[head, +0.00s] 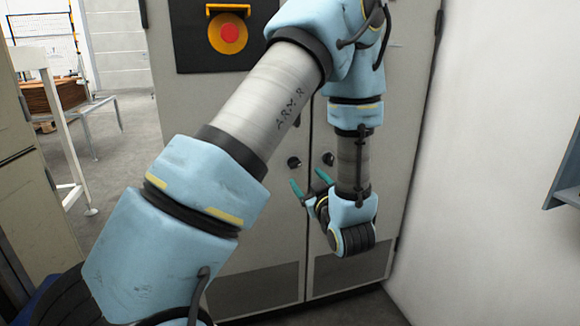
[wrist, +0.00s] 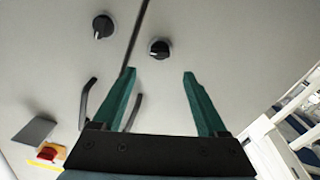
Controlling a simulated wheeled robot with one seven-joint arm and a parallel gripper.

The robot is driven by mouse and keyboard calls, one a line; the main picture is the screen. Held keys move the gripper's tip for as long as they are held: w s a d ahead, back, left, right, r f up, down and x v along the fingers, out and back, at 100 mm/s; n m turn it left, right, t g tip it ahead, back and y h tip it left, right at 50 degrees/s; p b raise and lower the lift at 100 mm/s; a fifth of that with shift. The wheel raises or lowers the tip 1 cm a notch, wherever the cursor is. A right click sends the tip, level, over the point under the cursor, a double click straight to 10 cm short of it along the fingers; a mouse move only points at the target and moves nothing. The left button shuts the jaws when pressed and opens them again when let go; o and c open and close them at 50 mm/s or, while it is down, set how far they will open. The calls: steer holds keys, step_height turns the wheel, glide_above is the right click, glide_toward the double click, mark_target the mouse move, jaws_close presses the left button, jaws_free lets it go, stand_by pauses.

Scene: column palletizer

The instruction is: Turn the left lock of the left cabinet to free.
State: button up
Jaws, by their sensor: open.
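A grey two-door cabinet (head: 240,215) stands ahead, with a dark knob-like lock on each side of the door gap. The left lock (head: 294,162) and the right lock (head: 328,158) both show between my arm links. The wrist view is turned over, so the left lock (wrist: 159,48) appears right of the gap and the right lock (wrist: 103,26) left of it. Each knob has a light mark; its exact angle is hard to read. My gripper (head: 310,182) is open and empty. In the wrist view its green fingers (wrist: 159,73) straddle the left lock's line, apart from it.
Two dark door handles (wrist: 88,100) stick out near the locks. A red-and-yellow switch (head: 228,34) sits on a black panel at the upper left. A white wall (head: 480,180) closes the right side. A white rail frame (head: 62,130) stands at the left, with open floor beyond.

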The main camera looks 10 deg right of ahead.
mark_target(296, 165)
steer(key=w, duration=0.6)
steer(key=w+a, duration=0.1)
steer(key=w, duration=0.2)
jaws_close()
stand_by(0.5)
